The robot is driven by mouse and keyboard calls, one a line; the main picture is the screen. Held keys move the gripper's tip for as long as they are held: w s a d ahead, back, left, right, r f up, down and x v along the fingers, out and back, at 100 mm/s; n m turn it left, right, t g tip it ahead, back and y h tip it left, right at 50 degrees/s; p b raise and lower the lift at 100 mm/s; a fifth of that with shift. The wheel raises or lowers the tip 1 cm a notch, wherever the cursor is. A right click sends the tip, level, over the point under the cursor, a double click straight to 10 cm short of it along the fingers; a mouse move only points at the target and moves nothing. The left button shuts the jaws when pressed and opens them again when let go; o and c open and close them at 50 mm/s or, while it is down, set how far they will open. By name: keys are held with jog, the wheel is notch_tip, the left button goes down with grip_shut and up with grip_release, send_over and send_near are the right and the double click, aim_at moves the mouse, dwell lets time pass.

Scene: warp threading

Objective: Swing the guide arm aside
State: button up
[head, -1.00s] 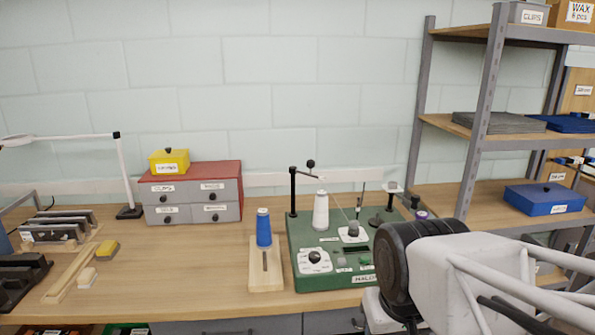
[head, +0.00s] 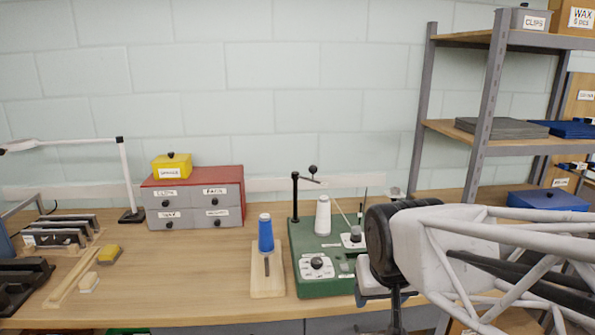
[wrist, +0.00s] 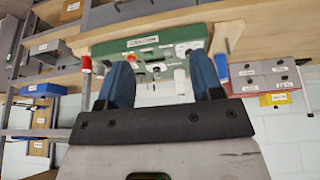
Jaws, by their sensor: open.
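The guide arm (head: 295,198) is a black post with a thin cross rod and a ball knob on top. It stands at the back left of the green machine base (head: 312,284), with its rod reaching right above the white thread cone (head: 323,216). My gripper shows in the wrist view (wrist: 162,62), its blue fingers spread apart and empty, pointing toward the machine. In the head view my arm covers the right part of the base, and the gripper is apart from the guide arm. I cannot make out the guide arm in the wrist view.
A blue spool (head: 266,234) stands on a wooden block (head: 266,282) left of the base. A drawer box (head: 194,200) with a yellow box (head: 172,166) on top stands farther left. A shelf rack (head: 476,135) rises at the right.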

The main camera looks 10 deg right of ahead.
jog(key=w+d+r+t, duration=0.1)
jog(key=w+r+t, duration=0.15)
jog(key=w, duration=1.15)
jog(key=w+r+t, duration=0.1)
jog(key=w+t, duration=0.3)
jog(key=w, duration=0.9)
jog(key=t+y, duration=0.4)
jog(key=t, duration=0.3)
send_near(315, 171)
jog(key=shift+n+g, duration=0.25)
jog(key=shift+n, duration=0.05)
jog(key=x, duration=0.4)
jog(key=shift+r, duration=0.25)
jog(key=shift+w, duration=0.2)
jog(key=shift+x, duration=3.65)
jog(key=shift+a, duration=0.1)
grip_shut()
